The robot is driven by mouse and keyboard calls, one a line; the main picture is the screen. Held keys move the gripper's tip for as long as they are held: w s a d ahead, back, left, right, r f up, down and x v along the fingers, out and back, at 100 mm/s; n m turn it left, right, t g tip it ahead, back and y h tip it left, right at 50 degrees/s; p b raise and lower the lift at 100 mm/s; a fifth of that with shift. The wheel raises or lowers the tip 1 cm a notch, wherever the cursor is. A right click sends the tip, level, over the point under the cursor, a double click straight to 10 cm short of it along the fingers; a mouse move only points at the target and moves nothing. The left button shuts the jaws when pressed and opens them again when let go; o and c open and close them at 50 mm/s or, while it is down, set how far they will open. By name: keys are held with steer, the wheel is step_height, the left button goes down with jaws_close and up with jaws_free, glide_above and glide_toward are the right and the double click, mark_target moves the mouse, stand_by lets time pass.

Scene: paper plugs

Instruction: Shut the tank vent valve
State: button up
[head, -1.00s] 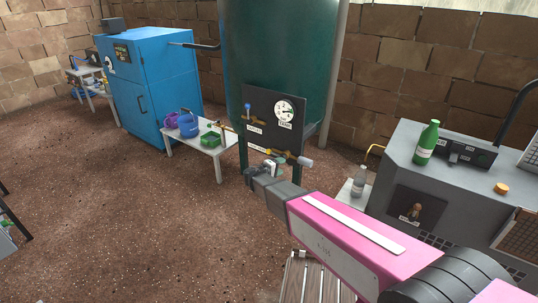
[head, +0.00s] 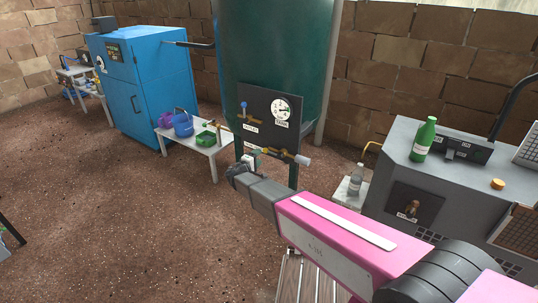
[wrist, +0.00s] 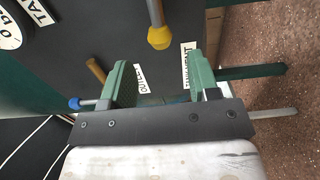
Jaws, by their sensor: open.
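A dark panel (head: 250,97) on the green tank (head: 275,50) carries the valves. A yellow-ended valve handle (head: 266,151) sits low on it. In the wrist view this yellow end (wrist: 160,38) is beside the "TANK VENT" label (wrist: 187,65), just beyond the fingertips and apart from them. A blue handle (head: 243,106) with a brass pipe is higher on the panel; its blue end (wrist: 74,103) shows beside the left finger, near the "OUTLET" label (wrist: 139,78). My gripper (head: 247,160) is open and empty at the panel's lower edge; its green fingers (wrist: 160,82) are spread.
A pressure gauge (head: 281,107) is at the panel's upper right. A white table (head: 195,143) with tubs stands to the left, beside a blue cabinet (head: 155,85). A grey bench (head: 400,165) with a green bottle (head: 424,138) is at the right.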

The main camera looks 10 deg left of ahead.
mark_target(264, 152)
steer(key=shift+x, duration=1.05)
steer(key=shift+x, duration=1.95)
steer(key=c, duration=0.7)
steer(key=shift+o, duration=0.2)
